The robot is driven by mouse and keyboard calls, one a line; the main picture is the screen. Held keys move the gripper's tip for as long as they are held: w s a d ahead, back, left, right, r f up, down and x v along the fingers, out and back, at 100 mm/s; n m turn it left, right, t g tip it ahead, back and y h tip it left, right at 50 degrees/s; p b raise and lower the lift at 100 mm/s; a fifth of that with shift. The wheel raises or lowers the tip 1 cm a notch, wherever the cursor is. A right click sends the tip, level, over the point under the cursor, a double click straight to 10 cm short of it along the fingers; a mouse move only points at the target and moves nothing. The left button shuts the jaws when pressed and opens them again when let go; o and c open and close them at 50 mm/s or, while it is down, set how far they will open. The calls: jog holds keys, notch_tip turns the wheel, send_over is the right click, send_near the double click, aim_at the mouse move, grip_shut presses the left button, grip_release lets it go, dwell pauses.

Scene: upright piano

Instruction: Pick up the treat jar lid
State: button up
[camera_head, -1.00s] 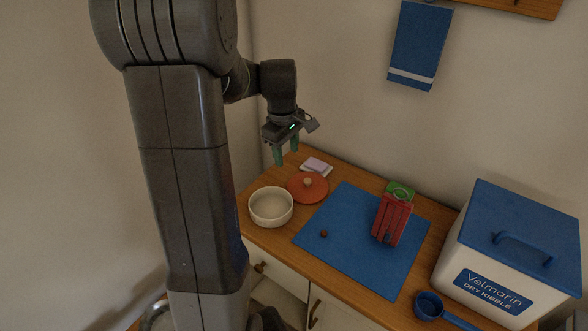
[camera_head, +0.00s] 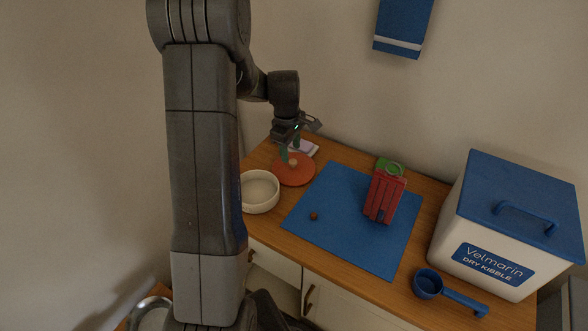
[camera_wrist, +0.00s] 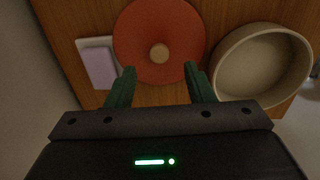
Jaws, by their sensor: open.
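The treat jar lid is an orange-red disc (camera_head: 288,174) with a pale round knob, lying flat on the wooden counter. In the wrist view the lid (camera_wrist: 180,30) is at the top centre, its knob (camera_wrist: 159,53) between and just beyond my fingertips. My gripper (camera_head: 290,152) is above the lid, pointing down. In the wrist view my gripper (camera_wrist: 157,75) shows two green fingers spread apart with nothing between them. The fingers partly cover the lid in the head view.
A cream bowl (camera_head: 259,207) stands close beside the lid. A sponge on a white dish (camera_wrist: 99,64) lies on its other side. A blue mat (camera_head: 340,245) holds a red container (camera_head: 383,198) and a small brown ball (camera_head: 313,216). A kibble bin (camera_head: 475,230) and blue scoop (camera_head: 428,284) stand right.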

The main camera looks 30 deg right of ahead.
aim_at(293, 161)
jog(key=f, duration=0.4)
jog(key=shift+d+f+b, duration=0.3)
jog(key=shift+d+f, duration=0.1)
jog(key=shift+s, duration=0.1)
grip_shut()
